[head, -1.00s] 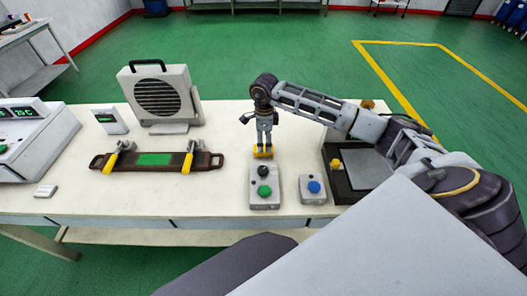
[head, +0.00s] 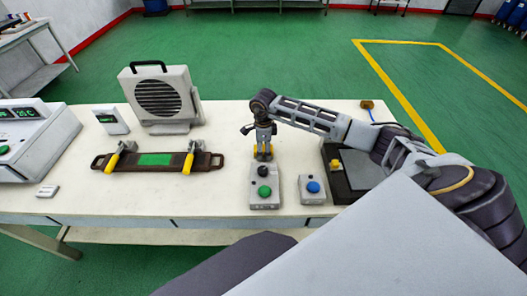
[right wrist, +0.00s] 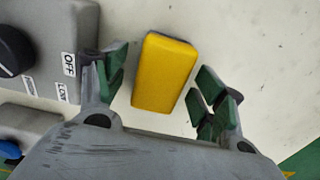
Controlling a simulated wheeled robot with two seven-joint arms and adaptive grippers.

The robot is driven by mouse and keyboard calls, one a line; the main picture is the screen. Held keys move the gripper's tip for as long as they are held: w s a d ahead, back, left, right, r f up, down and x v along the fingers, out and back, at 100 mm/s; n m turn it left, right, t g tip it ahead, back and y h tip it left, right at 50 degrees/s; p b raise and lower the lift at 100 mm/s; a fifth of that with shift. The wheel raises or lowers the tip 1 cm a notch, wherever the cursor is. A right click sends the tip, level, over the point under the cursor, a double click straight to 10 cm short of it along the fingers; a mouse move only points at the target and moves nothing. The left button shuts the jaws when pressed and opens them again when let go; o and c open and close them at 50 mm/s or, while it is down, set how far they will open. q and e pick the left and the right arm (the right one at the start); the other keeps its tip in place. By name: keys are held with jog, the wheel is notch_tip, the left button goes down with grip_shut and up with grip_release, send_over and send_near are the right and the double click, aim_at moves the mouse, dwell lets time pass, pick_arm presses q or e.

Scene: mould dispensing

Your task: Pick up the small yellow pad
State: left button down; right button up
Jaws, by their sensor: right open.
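The small yellow pad (right wrist: 165,72) lies on the pale table top, seen from above in the right wrist view. In the head view the pad (head: 262,155) shows only in part behind my right gripper (head: 264,146). My right gripper (right wrist: 160,88) is open, with green-padded fingers on either side of the pad and nothing held. The pad sits between the fingers, slightly tilted in the picture, and I cannot tell that either finger touches it. My left gripper is not in view.
A grey control box with a black knob and green button (head: 264,191) stands just in front of the pad. A blue-button box (head: 312,189) is to its right. A brown tray with yellow-handled clamps (head: 125,165) and a fan unit (head: 160,98) stand left. Table between is clear.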

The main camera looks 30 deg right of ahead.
jog(key=c, duration=1.1)
jog(key=shift+r, duration=0.15)
jog(key=shift+c, duration=0.2)
jog(key=shift+r+b, duration=0.55)
jog(key=shift+r, duration=4.3)
jog(key=o, duration=0.4)
jog(key=shift+c, duration=1.3)
jog(key=shift+w+d, duration=0.1)
jog(key=shift+w, duration=0.05)
